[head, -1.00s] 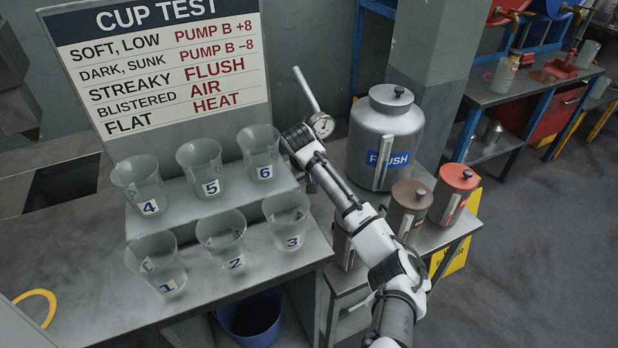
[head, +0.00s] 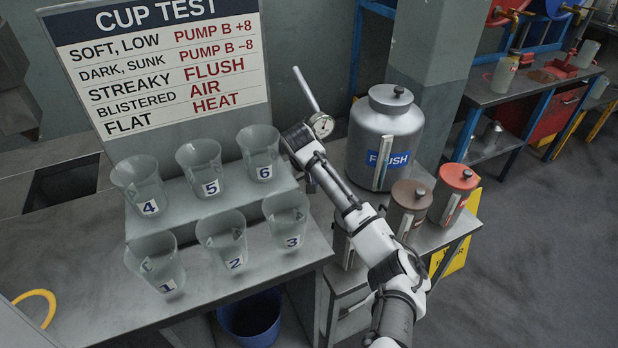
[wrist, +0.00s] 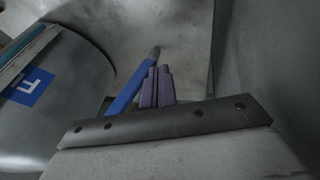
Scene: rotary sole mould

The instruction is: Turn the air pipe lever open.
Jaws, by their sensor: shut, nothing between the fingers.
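A blue bar with a grey tip, which looks like the air pipe lever (wrist: 128,90), slants up and to the right in the wrist view. My gripper (wrist: 158,72) is shut and empty, its two purple-grey fingers together just right of the bar. I cannot tell whether they touch it. The lower end of the bar is hidden behind my gripper's body. In the head view the fingers and the blue bar are hidden by my wrist. A pale rod (head: 306,88) and a round gauge (head: 321,125) show just beyond my wrist there.
The grey FLUSH tank (head: 388,120) stands right of my arm and fills the left of the wrist view (wrist: 60,110). A brown-lidded can (head: 408,205) and a red-lidded can (head: 453,190) stand before it. Numbered cups, such as cup 6 (head: 259,150), stand left of my arm.

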